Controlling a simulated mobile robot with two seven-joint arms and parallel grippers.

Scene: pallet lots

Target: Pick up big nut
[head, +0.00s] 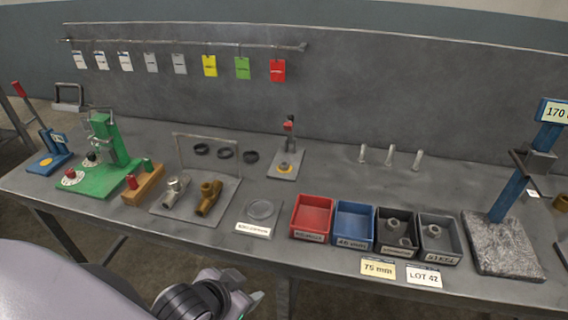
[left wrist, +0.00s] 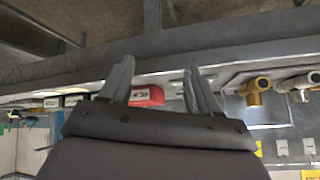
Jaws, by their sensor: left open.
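Grey nut-like metal parts lie in two of the bins in the head view. The black bin (head: 376,246) holds a nut standing out at its back (head: 393,223) and lower pieces in front. The dark grey bin marked STEEL (head: 456,258) holds one nut (head: 434,231). I cannot tell for sure which is the big nut. My left gripper (head: 246,289) is open and empty, low in front of the table's front edge, left of the bins. Its spread fingers (left wrist: 158,68) also show in the left wrist view, with nothing between them. My right gripper is not in view.
An empty red bin (head: 312,215) and an empty blue bin (head: 354,223) stand left of the black one. A brass fitting (head: 208,198) lies on a plate farther left. A post on a granite base (head: 505,258) stands right of the bins. The table edge lies beside my gripper.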

